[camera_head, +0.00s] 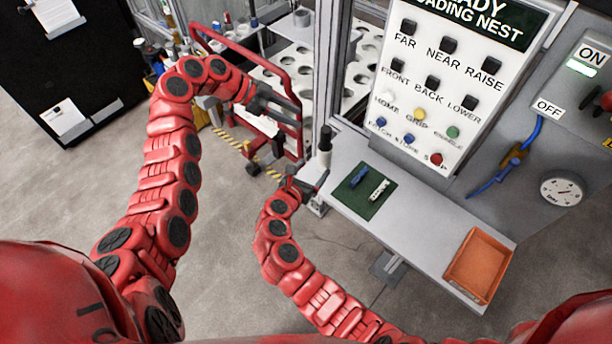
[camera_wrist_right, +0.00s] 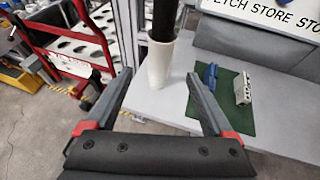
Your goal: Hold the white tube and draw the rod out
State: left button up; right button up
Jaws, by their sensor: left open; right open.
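A white tube (camera_head: 324,159) stands upright on the grey shelf's left corner, with a black rod (camera_head: 325,138) sticking up out of its top. In the right wrist view the tube (camera_wrist_right: 159,66) and rod (camera_wrist_right: 165,18) are large, and the rod's top is cut off by the frame edge. My right gripper (camera_head: 308,184) is open beside the tube; in its wrist view the fingertips (camera_wrist_right: 158,77) point at the tube's lower part, one to each side, with no visible contact. My left gripper (camera_head: 290,112) is open and empty, up and left of the rod.
A green mat (camera_head: 352,195) with a blue piece (camera_head: 358,176) and a white piece (camera_head: 379,190) lies right of the tube. An orange tray (camera_head: 478,264) sits at the shelf's right end. A red frame (camera_head: 294,84) and a metal post (camera_head: 322,62) stand behind. The shelf middle is clear.

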jog(key=x, duration=1.3)
jog(key=shift+c, duration=0.4)
pick_arm(q)
jog(key=shift+o, duration=0.2)
pick_arm(e)
grip_shut()
pick_arm(q)
jog(key=shift+d+f, duration=0.25)
jog(key=shift+d, duration=0.1)
notch_tip(320, 180, up, 3)
jog(key=m+g+y, duration=0.2)
jog(key=m+y, duration=0.5)
jog(key=y, duration=0.3)
send_over(326, 129)
jog(key=shift+r, duration=0.15)
jog(key=shift+f, duration=0.4)
notch_tip(326, 129, down, 11)
jog(key=shift+r, duration=0.1)
